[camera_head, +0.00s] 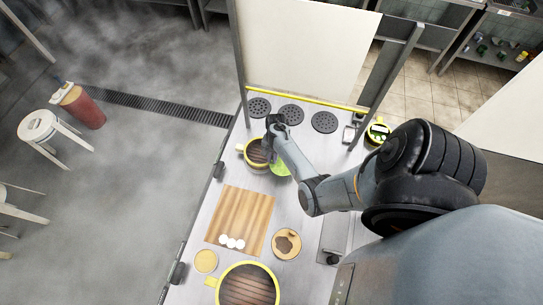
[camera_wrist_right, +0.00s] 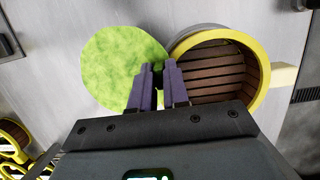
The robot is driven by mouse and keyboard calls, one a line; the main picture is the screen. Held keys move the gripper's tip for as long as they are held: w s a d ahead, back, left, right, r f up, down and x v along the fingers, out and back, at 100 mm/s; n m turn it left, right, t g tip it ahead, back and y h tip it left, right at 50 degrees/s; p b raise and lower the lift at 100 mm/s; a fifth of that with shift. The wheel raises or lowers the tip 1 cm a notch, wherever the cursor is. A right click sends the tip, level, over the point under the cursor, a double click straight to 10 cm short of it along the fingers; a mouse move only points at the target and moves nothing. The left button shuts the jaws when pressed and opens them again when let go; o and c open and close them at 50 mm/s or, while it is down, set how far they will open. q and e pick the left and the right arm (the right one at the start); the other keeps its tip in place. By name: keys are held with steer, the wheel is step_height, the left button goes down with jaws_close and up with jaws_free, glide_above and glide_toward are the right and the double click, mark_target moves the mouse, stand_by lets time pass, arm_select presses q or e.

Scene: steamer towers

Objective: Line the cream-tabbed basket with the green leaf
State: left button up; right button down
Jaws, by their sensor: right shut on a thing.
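The cream-tabbed basket (camera_head: 257,150) is a round yellow-rimmed steamer with a brown slatted floor, standing on the counter. In the right wrist view the basket (camera_wrist_right: 218,72) is at the right, its cream tab (camera_wrist_right: 284,76) pointing right. Its visible slats are bare. The round green leaf (camera_head: 281,170) is beside the basket. In the right wrist view the leaf (camera_wrist_right: 122,65) lies left of the basket, its edge close to the rim. My right gripper (camera_wrist_right: 160,78) is shut on the leaf's edge; the fingers hide the grip point. My left gripper is not in view.
A wooden board (camera_head: 241,215) with white rounds lies in front. A larger slatted basket (camera_head: 248,288) with a yellow tab stands at the near edge. A tan disc (camera_head: 206,261) and a round brown-topped item (camera_head: 286,243) lie nearby. Burner plates (camera_head: 291,114) are behind.

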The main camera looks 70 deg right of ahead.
steer(key=shift+w+d+f+b, duration=0.1)
steer(key=shift+w+d+b, duration=0.05)
steer(key=shift+w, duration=0.4)
steer(key=shift+w+d+b, duration=0.15)
steer(key=shift+w, duration=0.35)
steer(key=w+b, duration=0.1)
steer(key=w, duration=0.1)
steer(key=w+d+b, duration=0.1)
steer(key=w, duration=0.1)
steer(key=w+b, duration=0.1)
steer(key=w, duration=0.1)
steer(key=w+b, duration=0.1)
steer(key=b, duration=0.1)
steer(key=shift+w+d, duration=0.4)
steer(key=shift+w+d+b, duration=0.15)
steer(key=shift+w+b, duration=0.3)
steer(key=shift+w, duration=0.2)
steer(key=shift+w+d, duration=0.1)
steer(key=shift+w, duration=0.15)
